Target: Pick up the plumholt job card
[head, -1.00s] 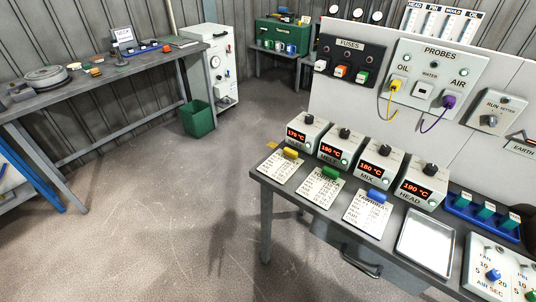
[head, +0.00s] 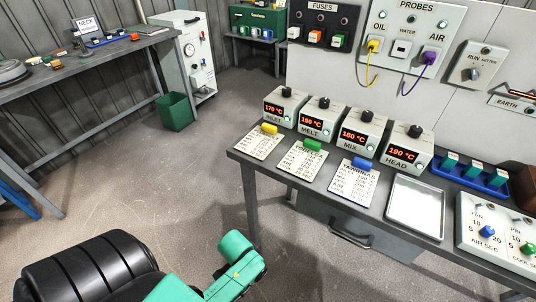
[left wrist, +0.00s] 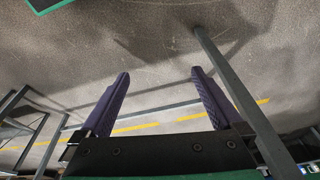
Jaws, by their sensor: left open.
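Three white job cards with clips lie in a row on the grey bench: one with a yellow clip (head: 258,144), one with a green clip (head: 304,162), one with a blue clip (head: 354,186). Their headings are too small to read surely, so I cannot tell which is the plumholt card. The blue-clip heading looks like "TAVRINAS". My left gripper (left wrist: 159,73) is open and empty in the left wrist view, its two purple fingers apart above bare floor. In the head view my left arm comes in at the bottom, in front of the bench and short of the cards. My right gripper is not in view.
Behind the cards stand several heater boxes; the nearest to the right is marked HEAD (head: 407,153). An empty metal tray (head: 415,206) lies right of the cards. The bench's front edge and drawer handle (head: 350,236) face open floor. A green bin (head: 174,112) stands farther back.

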